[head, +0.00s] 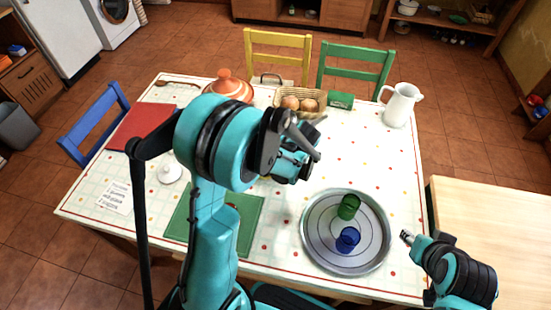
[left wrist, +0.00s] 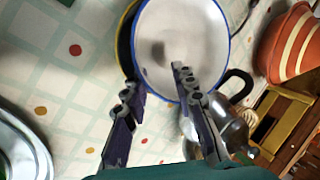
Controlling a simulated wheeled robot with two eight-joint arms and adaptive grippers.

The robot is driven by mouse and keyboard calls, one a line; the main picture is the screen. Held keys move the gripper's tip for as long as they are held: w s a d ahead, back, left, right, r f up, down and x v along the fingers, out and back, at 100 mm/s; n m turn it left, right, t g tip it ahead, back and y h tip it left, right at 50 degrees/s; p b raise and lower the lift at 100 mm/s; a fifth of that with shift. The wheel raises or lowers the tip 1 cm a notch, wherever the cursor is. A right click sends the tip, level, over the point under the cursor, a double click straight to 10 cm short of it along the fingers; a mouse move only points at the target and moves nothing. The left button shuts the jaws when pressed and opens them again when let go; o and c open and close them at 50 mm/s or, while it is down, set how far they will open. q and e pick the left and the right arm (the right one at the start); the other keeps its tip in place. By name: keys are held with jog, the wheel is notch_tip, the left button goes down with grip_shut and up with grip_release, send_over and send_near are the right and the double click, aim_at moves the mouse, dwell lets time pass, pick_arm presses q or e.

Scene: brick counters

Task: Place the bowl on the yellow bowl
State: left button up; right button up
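In the left wrist view a white bowl with a blue rim (left wrist: 185,40) lies over a bowl with a yellow rim (left wrist: 124,38), most of which is hidden. Whether the white bowl rests fully in the yellow one cannot be told. My left gripper (left wrist: 156,82) is open, its fingers apart at the near edge of the white bowl; one finger overlaps the bowl in the picture. In the head view my left gripper (head: 308,140) is over the middle of the table, and my arm hides the bowls. My right gripper (head: 408,237) is right of the round tray, its fingers too small to read.
The round metal tray (head: 315,250) holds a green cup (head: 349,206) and a blue cup (head: 347,239). A striped pot (head: 228,88), a bread basket (head: 316,112) and a white pitcher (head: 400,105) stand toward the back. A metal pot with a black handle (left wrist: 232,120) is near the bowls.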

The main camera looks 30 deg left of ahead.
pick_arm(q)
jog(key=shift+r, duration=0.1)
jog(key=shift+r+p, duration=0.3)
jog(key=shift+p, duration=0.05)
jog(key=p+v, duration=0.4)
jog(key=v, duration=0.7)
jog(key=s+d+r+n+t+h, duration=0.2)
jog(key=s+r, duration=0.2)
jog(key=s, duration=0.3)
jog(key=s+d+r+n+t+h, duration=0.2)
jog(key=s+r+t+h, duration=0.1)
jog(key=s+r, duration=0.2)
jog(key=shift+s+d+r+n, duration=0.15)
jog(key=shift+s+r+n, duration=0.2)
jog(key=shift+s, duration=0.8)
jog(key=shift+f, duration=0.15)
